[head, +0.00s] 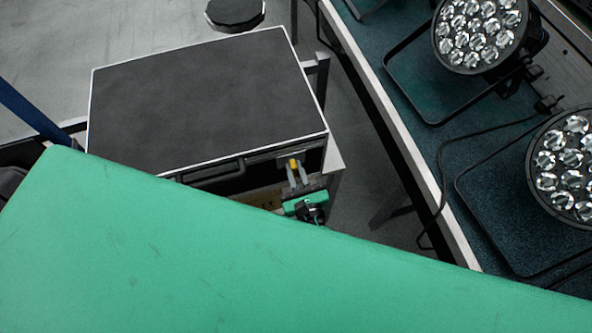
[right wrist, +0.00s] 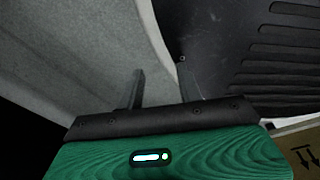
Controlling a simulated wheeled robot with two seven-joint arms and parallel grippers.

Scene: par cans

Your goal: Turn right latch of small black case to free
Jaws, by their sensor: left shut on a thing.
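The small black case (head: 200,95) has pale metal edges and lies closed on a stand, its front side facing me. A handle (head: 213,172) sits on that front side. The right latch (head: 294,163) shows as a small yellow piece near the case's front right corner. My left gripper (head: 296,174) is shut on the latch, its two grey fingers on either side of the yellow piece. The fingers hide part of the latch, so its exact angle is hard to tell. My right gripper (right wrist: 161,88) shows in the right wrist view, with fingers apart and nothing between them.
A table (head: 400,150) on the right bears par cans (head: 483,30), (head: 565,165) with brackets and cables. A round black seat (head: 235,12) stands behind the case. In the right wrist view are a black ribbed surface (right wrist: 270,50) and a cardboard box (right wrist: 303,150) with arrow marks.

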